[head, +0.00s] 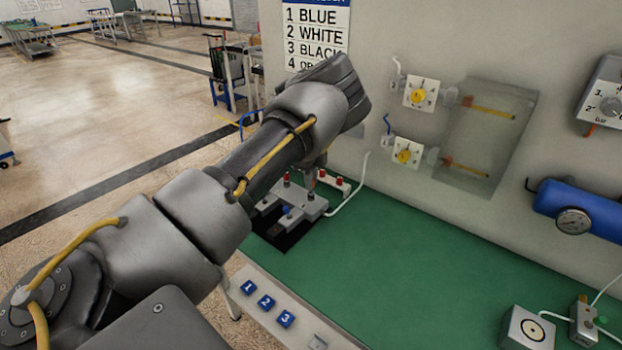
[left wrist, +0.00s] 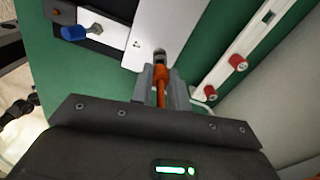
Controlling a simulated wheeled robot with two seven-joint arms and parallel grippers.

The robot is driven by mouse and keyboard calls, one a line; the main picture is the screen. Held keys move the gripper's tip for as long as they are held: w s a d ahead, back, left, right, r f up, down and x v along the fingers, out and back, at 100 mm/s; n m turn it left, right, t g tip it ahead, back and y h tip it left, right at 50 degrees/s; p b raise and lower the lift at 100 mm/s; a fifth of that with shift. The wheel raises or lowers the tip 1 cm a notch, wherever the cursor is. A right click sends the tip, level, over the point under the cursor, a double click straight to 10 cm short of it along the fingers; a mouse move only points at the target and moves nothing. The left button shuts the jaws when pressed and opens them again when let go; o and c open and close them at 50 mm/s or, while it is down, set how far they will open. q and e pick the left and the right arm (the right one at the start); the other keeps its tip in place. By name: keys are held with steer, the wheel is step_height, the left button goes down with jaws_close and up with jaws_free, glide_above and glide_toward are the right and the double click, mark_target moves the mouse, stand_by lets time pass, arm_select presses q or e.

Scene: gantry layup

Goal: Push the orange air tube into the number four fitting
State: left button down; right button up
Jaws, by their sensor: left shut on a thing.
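My left gripper (left wrist: 161,88) is shut on the orange air tube (left wrist: 161,76) in the left wrist view. The tube's far end meets a dark and silver fitting (left wrist: 159,56) at the edge of a pale grey block (left wrist: 165,30). I cannot tell how deep the tube sits in it, and I see no number on it. In the head view my left gripper (head: 314,172) points down over the grey block (head: 308,206), and my arm hides part of that area. My right gripper is not in view.
A blue-capped part (left wrist: 75,33) and a rail with red caps (left wrist: 225,75) flank the block. A wall sign (head: 316,35) lists numbered colours, its fourth line partly covered. Blue numbered buttons (head: 266,302) line the front.

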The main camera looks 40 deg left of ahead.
arm_select(q)
steer(key=shift+f+b, duration=0.55)
steer(key=shift+f, duration=0.55)
steer(key=c, duration=1.3)
jaws_free()
step_height(320, 180, up, 11)
steer(key=shift+a+f+b, duration=0.1)
steer(key=shift+b, duration=0.75)
